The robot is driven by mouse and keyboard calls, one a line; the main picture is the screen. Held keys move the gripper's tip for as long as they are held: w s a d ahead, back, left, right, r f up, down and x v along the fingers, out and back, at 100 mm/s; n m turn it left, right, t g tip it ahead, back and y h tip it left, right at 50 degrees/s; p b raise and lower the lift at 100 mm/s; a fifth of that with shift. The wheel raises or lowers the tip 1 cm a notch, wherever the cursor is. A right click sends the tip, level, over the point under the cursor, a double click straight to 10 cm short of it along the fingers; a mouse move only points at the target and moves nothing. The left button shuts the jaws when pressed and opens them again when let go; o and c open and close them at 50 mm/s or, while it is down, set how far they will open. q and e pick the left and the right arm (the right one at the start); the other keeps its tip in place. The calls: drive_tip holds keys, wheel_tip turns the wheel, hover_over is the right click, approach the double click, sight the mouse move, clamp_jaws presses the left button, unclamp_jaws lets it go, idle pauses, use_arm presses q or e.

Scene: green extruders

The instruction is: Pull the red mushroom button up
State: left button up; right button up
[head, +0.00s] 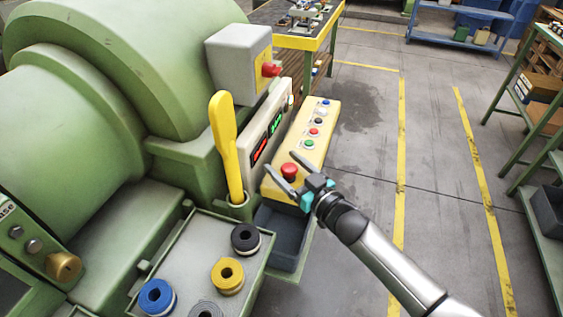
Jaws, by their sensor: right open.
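The red mushroom button (289,171) sits at the near end of the yellow control panel (296,156) on the green machine. My right gripper (281,176) reaches in from the lower right, open, with its fingers on either side of the button. I cannot tell whether the fingers touch it. Its cyan parts show at the wrist side of the fingers. My left gripper is not in view.
Several small buttons line the panel beyond the mushroom button. A yellow lever (225,140) stands to the left, below a grey box with a red knob (270,70). A tray with tape rolls (227,275) is nearer. Open floor lies right, before green shelving (540,130).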

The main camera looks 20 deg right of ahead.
drive_tip(key=shift+x, duration=0.85)
clamp_jaws()
idle(0.9)
